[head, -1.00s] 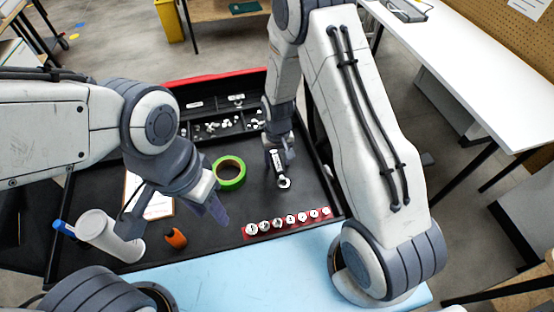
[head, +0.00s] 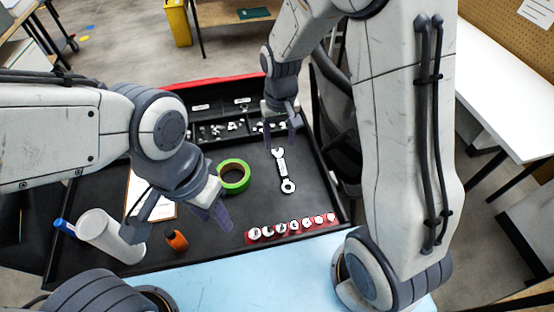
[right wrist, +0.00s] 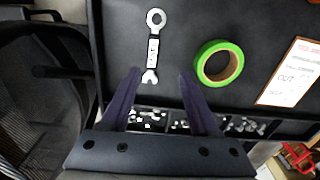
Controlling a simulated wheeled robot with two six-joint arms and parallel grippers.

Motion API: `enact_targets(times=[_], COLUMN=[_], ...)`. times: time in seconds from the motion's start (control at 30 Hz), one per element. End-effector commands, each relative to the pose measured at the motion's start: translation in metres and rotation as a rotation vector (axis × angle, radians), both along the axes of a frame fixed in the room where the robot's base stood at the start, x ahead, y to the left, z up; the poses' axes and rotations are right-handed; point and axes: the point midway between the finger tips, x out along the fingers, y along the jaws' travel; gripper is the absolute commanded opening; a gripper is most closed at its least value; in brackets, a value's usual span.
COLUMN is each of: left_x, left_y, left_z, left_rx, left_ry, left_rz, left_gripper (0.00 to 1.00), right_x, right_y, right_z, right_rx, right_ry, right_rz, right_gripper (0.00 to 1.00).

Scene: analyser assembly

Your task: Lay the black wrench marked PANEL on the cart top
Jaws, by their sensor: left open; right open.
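The wrench (head: 283,172) has bright metal ends and a dark handle with a pale label whose lettering I cannot read. It lies flat on the black cart top (head: 258,205), right of the green tape roll. It also shows in the right wrist view (right wrist: 153,47), its open jaw end nearest my gripper. My right gripper (head: 281,138) is open and empty behind the wrench, apart from it; its two fingers show in the right wrist view (right wrist: 160,78). My left gripper (head: 178,226) is open and empty over the left part of the cart top.
The green tape roll (head: 233,176), a clipboard (head: 150,200), a white cylinder (head: 108,236), an orange object (head: 177,240) and a red strip of several round pieces (head: 292,228) lie around. Compartments with small parts (head: 222,130) line the back.

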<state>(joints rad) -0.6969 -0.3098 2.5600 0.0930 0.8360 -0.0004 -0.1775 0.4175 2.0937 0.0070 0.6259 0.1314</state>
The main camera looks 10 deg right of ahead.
Motion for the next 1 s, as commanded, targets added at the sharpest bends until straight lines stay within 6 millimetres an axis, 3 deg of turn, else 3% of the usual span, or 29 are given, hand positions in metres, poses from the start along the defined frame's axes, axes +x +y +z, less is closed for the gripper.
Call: enact_targets(times=[0.1,0.23,0.4,0.5,0.67,0.97,1.0], left_x=[0.0,0.0,0.0,0.0,0.0,0.0,0.0], left_y=[0.0,0.0,0.0,0.0,0.0,0.0,0.0], left_z=[0.0,0.0,0.0,0.0,0.0,0.0,0.0], left_rx=[0.0,0.0,0.0,0.0,0.0,0.0,0.0], left_ry=[0.0,0.0,0.0,0.0,0.0,0.0,0.0], left_rz=[0.0,0.0,0.0,0.0,0.0,0.0,0.0], left_gripper=[0.45,0.45,0.45,0.45,0.45,0.45,0.45], right_x=[-0.039,-0.104,-0.179,-0.206,-0.222,-0.222,-0.222], right_y=[0.034,0.062,0.074,0.072,0.072,0.072,0.072], right_z=[0.036,0.07,0.092,0.097,0.098,0.098,0.098], right_rx=[0.015,0.037,0.065,0.075,0.081,0.082,0.082], right_ry=[-0.017,-0.025,-0.028,-0.027,-0.024,-0.024,-0.024], right_rz=[0.125,0.295,0.487,0.556,0.599,0.597,0.597], right_gripper=[0.62,0.62,0.62,0.62,0.62,0.62,0.5])
